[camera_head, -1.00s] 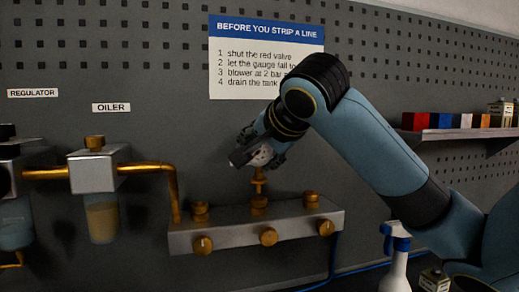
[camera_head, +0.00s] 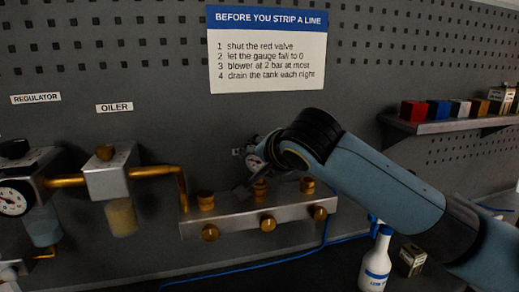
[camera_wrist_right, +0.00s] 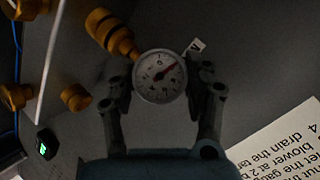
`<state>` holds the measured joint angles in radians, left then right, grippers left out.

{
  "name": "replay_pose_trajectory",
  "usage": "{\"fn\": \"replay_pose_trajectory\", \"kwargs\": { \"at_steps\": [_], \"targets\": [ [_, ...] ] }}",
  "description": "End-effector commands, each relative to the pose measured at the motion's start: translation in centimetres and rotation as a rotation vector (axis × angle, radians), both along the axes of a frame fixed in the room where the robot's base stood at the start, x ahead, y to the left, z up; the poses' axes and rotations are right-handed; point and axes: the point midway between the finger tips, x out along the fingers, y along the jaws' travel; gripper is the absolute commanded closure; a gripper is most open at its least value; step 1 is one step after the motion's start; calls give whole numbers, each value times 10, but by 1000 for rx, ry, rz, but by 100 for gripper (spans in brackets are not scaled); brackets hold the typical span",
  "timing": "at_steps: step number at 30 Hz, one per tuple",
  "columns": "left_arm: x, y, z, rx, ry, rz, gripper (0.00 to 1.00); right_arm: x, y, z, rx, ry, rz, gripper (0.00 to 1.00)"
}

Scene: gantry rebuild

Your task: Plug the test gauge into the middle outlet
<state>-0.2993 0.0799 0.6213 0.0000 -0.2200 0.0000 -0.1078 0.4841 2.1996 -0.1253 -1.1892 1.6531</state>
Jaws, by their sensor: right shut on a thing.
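My right gripper (camera_head: 252,163) is shut on the test gauge (camera_head: 256,160), whose round white dial with a red needle faces the right wrist view (camera_wrist_right: 160,76). The gauge is right above the middle outlet (camera_head: 260,188), a brass fitting on top of the grey manifold (camera_head: 235,220). In the right wrist view its brass stem meets the brass outlet (camera_wrist_right: 105,28) in line. How deep the stem sits is hidden. The left outlet (camera_head: 206,200) and right outlet (camera_head: 307,185) are empty. My left gripper is out of view.
Brass knobs (camera_head: 268,223) line the manifold's front. A brass pipe joins it to the oiler (camera_head: 108,175) and the regulator (camera_head: 35,165) on the left. A spray bottle (camera_head: 376,260) and small box (camera_head: 411,260) stand at lower right. A shelf (camera_head: 450,125) juts out at right.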

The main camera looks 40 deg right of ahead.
Motion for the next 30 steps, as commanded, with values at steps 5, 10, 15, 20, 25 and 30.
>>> {"fn": "replay_pose_trajectory", "kwargs": {
  "at_steps": [5,10,15,20,25,30],
  "targets": [
    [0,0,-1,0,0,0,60,0,0,0,0,-1,0,87],
    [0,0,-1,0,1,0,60,0,0,1,0,-1,0,39],
    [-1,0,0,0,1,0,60,0,0,1,0,-1,0,23],
    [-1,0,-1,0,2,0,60,0,0,0,0,1,0,23],
    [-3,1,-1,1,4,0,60,-7,3,5,0,-2,1,23],
    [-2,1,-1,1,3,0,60,-31,14,20,0,-1,2,23]
  ]
}}
